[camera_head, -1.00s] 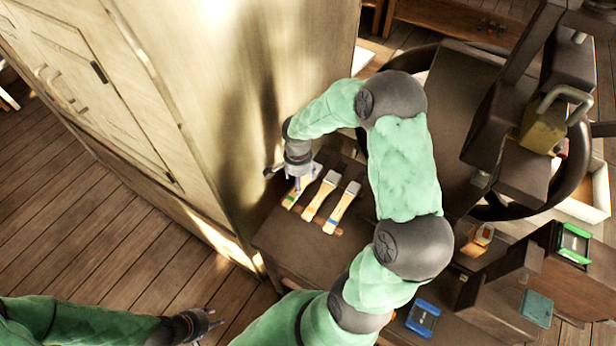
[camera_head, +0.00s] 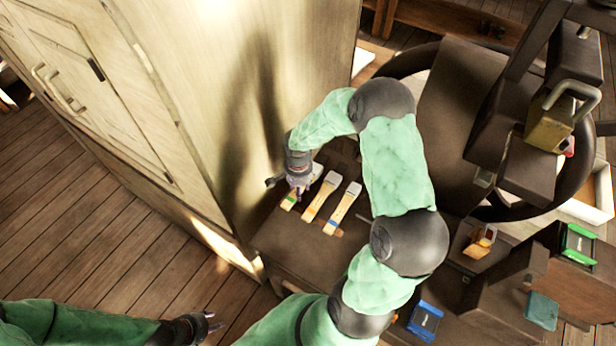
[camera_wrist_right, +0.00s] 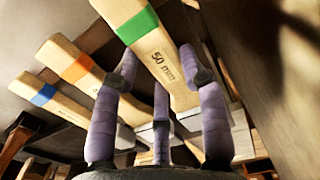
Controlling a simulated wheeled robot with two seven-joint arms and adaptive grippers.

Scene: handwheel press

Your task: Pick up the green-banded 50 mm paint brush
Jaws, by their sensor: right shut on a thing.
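The green-banded brush (camera_head: 289,202) is the leftmost of three pale-handled brushes on a small dark table (camera_head: 290,240). My right gripper (camera_head: 298,189) is over its middle and hides part of it. In the right wrist view the brush handle (camera_wrist_right: 158,50), with a green band and "50 mm" printed on it, lies between the purple fingers of my right gripper (camera_wrist_right: 160,75), which is shut on it. I cannot tell whether it is clear of the table. My left gripper (camera_head: 209,321) is at the bottom left, open and empty, away from the table.
An orange-banded brush (camera_head: 319,196) and a blue-banded brush (camera_head: 342,208) lie beside it on the right. A tall pale cabinet (camera_head: 240,90) stands close to the left of my right gripper. A large dark handwheel (camera_head: 572,180) and press stand on the right.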

